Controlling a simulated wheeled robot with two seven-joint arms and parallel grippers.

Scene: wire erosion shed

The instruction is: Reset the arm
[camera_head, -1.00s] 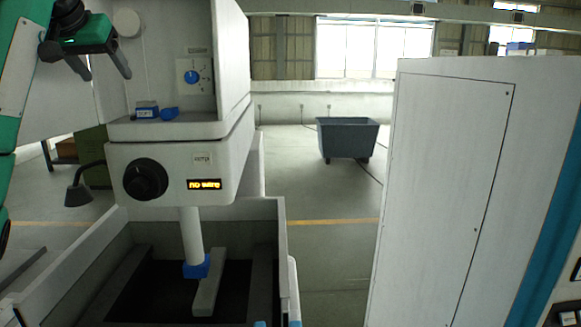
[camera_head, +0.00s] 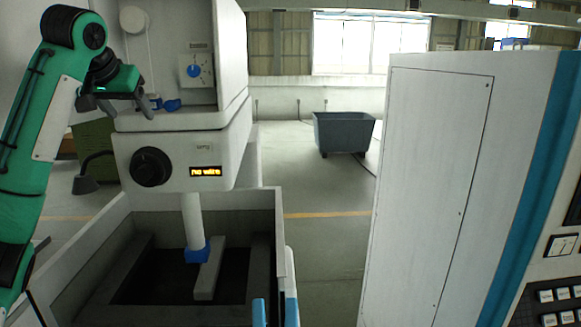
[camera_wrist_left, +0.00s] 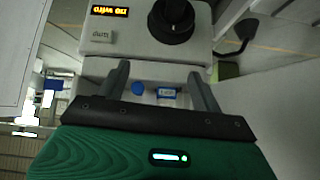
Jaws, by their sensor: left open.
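My left arm, green and white, comes in from the left in the head view. Its gripper (camera_head: 124,107) is open and empty, in front of the machine's upper head (camera_head: 180,160). In the left wrist view the two grey fingers (camera_wrist_left: 160,90) stand wide apart. Between and beyond them are a blue knob (camera_wrist_left: 138,88) and a small blue-labelled block (camera_wrist_left: 166,92) on the machine's ledge. I cannot tell from these views whether a finger touches anything. My right gripper is out of view.
Below is an open tank (camera_head: 280,245). A tall white cabinet (camera_head: 430,180) stands at right, with a control panel (camera_head: 560,295). A grey bin (camera_head: 344,131) stands on open floor behind.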

